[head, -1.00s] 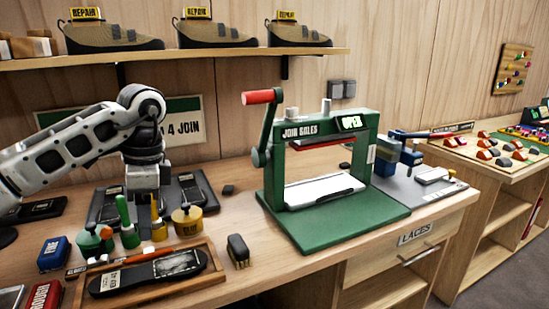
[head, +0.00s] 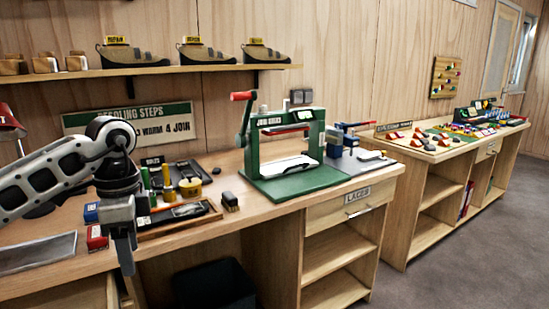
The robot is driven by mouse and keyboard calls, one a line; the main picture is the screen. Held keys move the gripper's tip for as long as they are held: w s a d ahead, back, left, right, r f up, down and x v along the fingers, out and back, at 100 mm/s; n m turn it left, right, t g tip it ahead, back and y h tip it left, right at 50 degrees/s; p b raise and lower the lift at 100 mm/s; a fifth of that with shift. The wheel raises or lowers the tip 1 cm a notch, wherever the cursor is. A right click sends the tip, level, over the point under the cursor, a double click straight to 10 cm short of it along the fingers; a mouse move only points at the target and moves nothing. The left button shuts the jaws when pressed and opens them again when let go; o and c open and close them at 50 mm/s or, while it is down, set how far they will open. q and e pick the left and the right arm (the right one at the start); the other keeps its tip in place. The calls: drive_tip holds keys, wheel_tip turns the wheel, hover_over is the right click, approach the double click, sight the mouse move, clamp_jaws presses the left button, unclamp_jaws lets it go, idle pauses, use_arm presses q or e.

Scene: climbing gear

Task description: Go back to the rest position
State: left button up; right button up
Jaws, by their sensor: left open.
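My left gripper (head: 124,240) hangs pointing down at the front edge of the workbench (head: 262,207), to the left. It is open, and nothing shows between its fingers. My left arm comes in from the left edge and bends down at the wrist. Behind the gripper, a wooden tray (head: 188,222) with a dark shoe sole stands on the bench, partly hidden by the gripper. My right gripper is out of view.
A green press (head: 290,185) with a red-handled lever stands mid-bench. Small bottles and a yellow tin (head: 190,188) stand left of it. A red box (head: 96,237) is close beside my gripper. A dark bin (head: 213,285) stands below the bench. Grey floor (head: 450,250) is clear at right.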

use_arm(q)
drive_tip(key=s+d+f+m+g+h, duration=0.1)
drive_tip(key=s+d+f+m+h, duration=0.25)
drive_tip(key=d, duration=0.55)
drive_tip(key=s+d+f+m+g+h, duration=0.2)
drive_tip(key=d+f+m+h, duration=0.25)
drive_tip(key=d, duration=0.55)
drive_tip(key=s+d+r+n+t+h, duration=0.3)
drive_tip(key=d+r+t+h, duration=0.35)
drive_tip(key=h, duration=0.75)
drive_tip(key=w+a+f+n+t+y, duration=0.3)
drive_tip(key=a+f+n+t+y, duration=0.4)
drive_tip(key=f+n+t+y, duration=0.55)
drive_tip(key=s+a+f+n+g+y, duration=0.1)
drive_tip(key=s+a+f+g+y, duration=0.1)
drive_tip(key=s+f, duration=0.4)
drive_tip(key=s+a+f+n+g+y, duration=0.2)
drive_tip(key=s+a+f+y, duration=0.2)
drive_tip(key=f, duration=0.5)
drive_tip(key=shift+s+a, duration=1)
drive_tip(key=shift+s, duration=0.25)
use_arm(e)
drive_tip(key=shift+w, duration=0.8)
